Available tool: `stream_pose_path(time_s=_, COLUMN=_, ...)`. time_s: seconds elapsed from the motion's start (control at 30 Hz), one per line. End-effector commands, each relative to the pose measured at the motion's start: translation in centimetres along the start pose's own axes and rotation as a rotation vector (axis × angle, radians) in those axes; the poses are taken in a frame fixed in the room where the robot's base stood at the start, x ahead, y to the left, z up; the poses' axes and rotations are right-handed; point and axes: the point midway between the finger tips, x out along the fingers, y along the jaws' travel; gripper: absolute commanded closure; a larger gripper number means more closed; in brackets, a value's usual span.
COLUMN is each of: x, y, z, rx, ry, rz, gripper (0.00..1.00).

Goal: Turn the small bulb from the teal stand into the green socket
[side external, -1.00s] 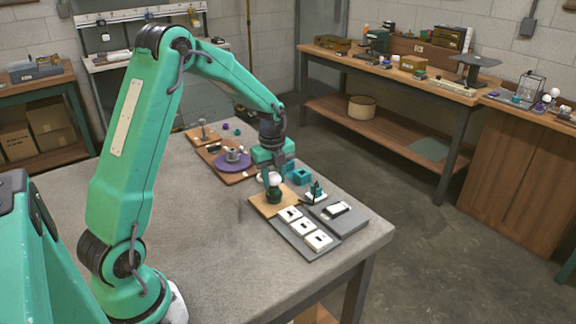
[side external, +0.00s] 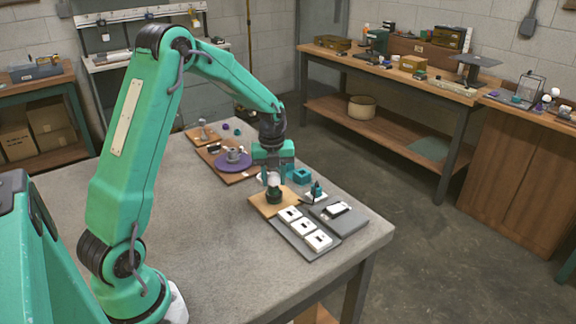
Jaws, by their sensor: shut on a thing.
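The small white bulb (side external: 273,179) stands over the dark green socket (side external: 274,196) on a wooden board (side external: 261,207). My gripper (side external: 273,174) is above the socket, pointing down, with its fingers shut on the bulb. The bulb looks upright and in line with the socket; its lower end is too small to make out. The teal stand (side external: 301,176) is probably the block just behind and to the right of the socket.
White switch plates (side external: 304,228) lie on a grey tray in front. A dark tray (side external: 340,217) with a white-and-black part is to the right. A purple disc (side external: 233,162) with a grey cup is behind left. The table's left side is clear.

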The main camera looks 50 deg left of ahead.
Motion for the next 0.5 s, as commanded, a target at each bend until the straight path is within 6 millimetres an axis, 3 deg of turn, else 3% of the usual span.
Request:
stream_pose_path(time_s=0.1, x=-0.28, y=-0.41, z=0.28, rx=0.065, ry=-0.014, rz=-0.011, gripper=0.81)
stream_pose_path(time_s=0.13, x=-0.28, y=-0.41, z=0.28, rx=0.069, ry=-0.014, rz=-0.011, gripper=0.61)
stream_pose_path(time_s=0.23, x=-0.25, y=-0.36, z=0.25, rx=0.066, ry=-0.012, rz=-0.010, gripper=0.41)
stream_pose_path(time_s=0.5, x=-0.10, y=-0.16, z=0.12, rx=0.063, ry=-0.006, rz=-0.005, gripper=0.39)
